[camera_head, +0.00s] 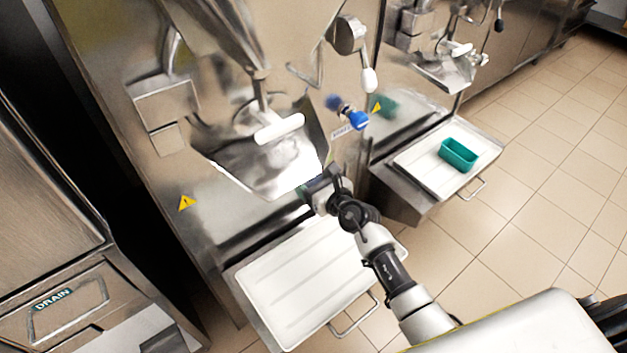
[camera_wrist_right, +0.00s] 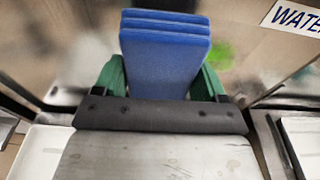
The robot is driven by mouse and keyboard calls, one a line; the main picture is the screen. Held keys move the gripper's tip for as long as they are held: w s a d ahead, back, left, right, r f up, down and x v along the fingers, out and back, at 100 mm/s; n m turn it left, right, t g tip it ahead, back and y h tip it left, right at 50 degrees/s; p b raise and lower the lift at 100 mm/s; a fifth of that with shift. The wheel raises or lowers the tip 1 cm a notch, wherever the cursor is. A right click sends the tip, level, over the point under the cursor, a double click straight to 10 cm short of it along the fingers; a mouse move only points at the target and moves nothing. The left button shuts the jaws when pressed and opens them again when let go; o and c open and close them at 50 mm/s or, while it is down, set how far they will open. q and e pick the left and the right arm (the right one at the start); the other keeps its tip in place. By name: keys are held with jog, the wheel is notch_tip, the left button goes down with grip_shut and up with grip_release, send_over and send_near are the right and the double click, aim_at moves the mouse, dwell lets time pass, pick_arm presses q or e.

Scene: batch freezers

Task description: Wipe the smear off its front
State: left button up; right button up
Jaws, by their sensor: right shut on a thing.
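My right gripper (camera_head: 308,190) is at the front of the nearer batch freezer (camera_head: 190,200), below and right of its steel spout chute (camera_head: 265,165). In the right wrist view its green fingers (camera_wrist_right: 162,82) are shut on a blue ridged block (camera_wrist_right: 165,55), which looks like a sponge or pad. A blurry green smear (camera_wrist_right: 220,53) shows on the steel front just right of the block. The block may hide part of it. Whether the block touches the steel cannot be told. In the head view, the smear cannot be made out. My left gripper is not in view.
A white tray (camera_head: 300,285) sits below the nearer machine. A blue tap handle (camera_head: 355,120) sticks out beside the chute, near a WATER label (camera_wrist_right: 297,14). The neighbouring machine has a white tray (camera_head: 420,172) with a teal tub (camera_head: 458,155). Tiled floor is clear at right.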

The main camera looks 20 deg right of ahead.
jog(key=shift+x, duration=0.95)
jog(key=shift+d+r, duration=0.15)
